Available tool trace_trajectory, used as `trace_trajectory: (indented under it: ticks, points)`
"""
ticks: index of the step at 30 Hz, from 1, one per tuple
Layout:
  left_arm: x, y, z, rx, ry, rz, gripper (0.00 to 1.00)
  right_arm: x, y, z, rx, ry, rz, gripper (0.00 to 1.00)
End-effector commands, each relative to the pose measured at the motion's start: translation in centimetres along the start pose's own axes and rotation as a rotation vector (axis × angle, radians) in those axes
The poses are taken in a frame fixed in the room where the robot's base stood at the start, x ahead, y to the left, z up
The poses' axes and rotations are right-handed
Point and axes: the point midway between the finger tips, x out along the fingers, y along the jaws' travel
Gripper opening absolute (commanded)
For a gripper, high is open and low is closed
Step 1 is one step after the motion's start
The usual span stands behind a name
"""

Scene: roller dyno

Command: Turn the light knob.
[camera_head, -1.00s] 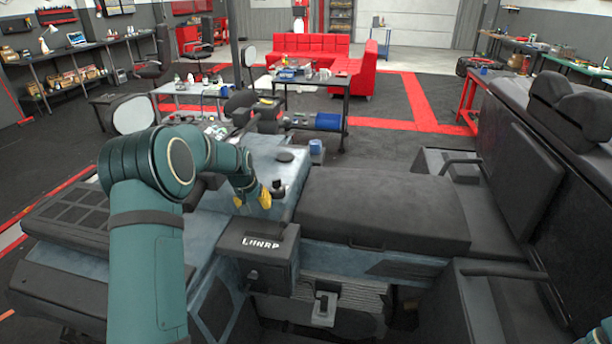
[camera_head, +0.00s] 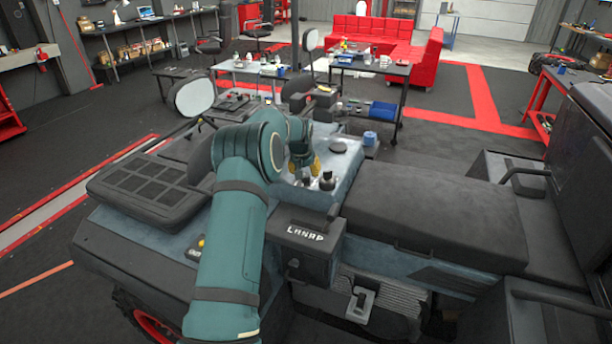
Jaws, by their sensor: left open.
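A small black knob (camera_head: 327,181) stands on the blue-grey panel (camera_head: 345,168) of the vehicle, just left of the dark seat. A light knob cannot be singled out for certain at this size. My left gripper (camera_head: 305,164) has yellow fingertips and hangs over the panel, a little behind and left of the black knob. It is open with nothing visible between its fingers, and whether it touches the panel cannot be told. My left arm hides part of the panel and the vehicle's front. My right gripper is out of view.
A flat dark round cap (camera_head: 338,146) sits on the panel behind the knob. A round mirror (camera_head: 194,97) rises at the left. The long dark seat (camera_head: 430,215) fills the right side. A black box with white lettering (camera_head: 305,245) projects in front of the panel.

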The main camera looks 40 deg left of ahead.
Motion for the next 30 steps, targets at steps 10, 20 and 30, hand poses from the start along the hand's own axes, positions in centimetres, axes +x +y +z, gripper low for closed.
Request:
trace_trajectory:
  ticks: [10, 20, 30]
  points:
    - [3.6, 0.0, 0.0, -0.001, 0.0, 0.0, 0.48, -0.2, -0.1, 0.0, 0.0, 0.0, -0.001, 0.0]
    - [3.8, 0.0, 0.0, -0.001, 0.0, 0.0, 0.47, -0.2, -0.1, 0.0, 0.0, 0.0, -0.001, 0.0]
    - [3.8, 0.0, 0.0, -0.003, 0.0, -0.002, 0.0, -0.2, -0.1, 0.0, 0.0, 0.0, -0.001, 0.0]
